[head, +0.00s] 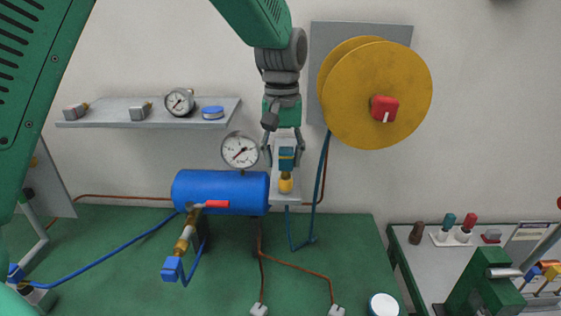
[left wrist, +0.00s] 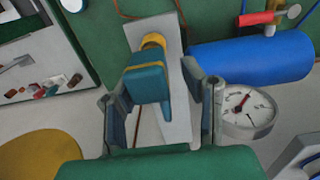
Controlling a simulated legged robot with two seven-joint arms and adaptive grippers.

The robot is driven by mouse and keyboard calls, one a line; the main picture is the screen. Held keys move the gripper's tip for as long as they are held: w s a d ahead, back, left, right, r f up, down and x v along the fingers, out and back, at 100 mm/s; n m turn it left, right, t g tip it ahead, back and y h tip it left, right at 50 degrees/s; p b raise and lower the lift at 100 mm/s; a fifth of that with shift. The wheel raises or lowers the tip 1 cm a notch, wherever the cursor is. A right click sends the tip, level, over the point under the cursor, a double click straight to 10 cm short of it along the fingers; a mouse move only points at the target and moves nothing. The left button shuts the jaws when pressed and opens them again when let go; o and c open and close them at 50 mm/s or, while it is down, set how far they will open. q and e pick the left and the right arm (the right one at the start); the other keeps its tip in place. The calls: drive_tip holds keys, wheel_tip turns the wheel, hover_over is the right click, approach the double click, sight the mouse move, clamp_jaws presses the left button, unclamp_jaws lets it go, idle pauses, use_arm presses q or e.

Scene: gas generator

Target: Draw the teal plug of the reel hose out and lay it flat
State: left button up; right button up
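The teal plug (head: 287,158) sits upright on a yellow fitting (head: 286,183) in front of a pale upright plate (head: 285,195) on the wall side of the green bench. My left gripper (head: 283,152) comes down from above with its fingers on either side of the plug. In the left wrist view the plug (left wrist: 148,80) lies between the fingers, with a visible gap to the right finger, so the gripper (left wrist: 158,90) is open. The blue reel hose (head: 320,170) hangs from the yellow reel (head: 385,75) and bends near the bench. My right gripper is out of view.
A round gauge (head: 240,150) and a blue tank (head: 222,192) with a red-handled valve stand close left of the plug. A wall shelf (head: 150,112) holds small parts. Bare green bench (head: 200,290) lies in front. A grey side table (head: 408,260) stands right.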

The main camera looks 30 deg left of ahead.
sight(287, 149)
use_arm(q)
clamp_jaws()
drive_tip(key=shift+w+d, duration=0.1)
drive_tip(key=shift+d, duration=0.4)
drive_tip(key=shift+d+r, duration=0.15)
drive_tip(key=shift+d, duration=0.1)
drive_tip(key=shift+s+r, duration=0.1)
drive_tip(key=shift+s, duration=0.1)
drive_tip(key=shift+a+r, duration=0.4)
drive_tip(key=shift+s+d+r+p, duration=0.1)
drive_tip(key=shift+d+r+p, duration=0.1)
drive_tip(key=shift+r, duration=0.2)
drive_tip(key=shift+s+d+r+p, duration=0.1)
drive_tip(key=shift+d+r+p, duration=0.05)
drive_tip(key=shift+r, duration=0.25)
drive_tip(key=shift+w+a+r, duration=0.15)
drive_tip(key=shift+a+r, duration=0.15)
drive_tip(key=shift+r, duration=0.35)
drive_tip(key=shift+d+r, duration=0.2)
drive_tip(key=shift+r, duration=0.4)
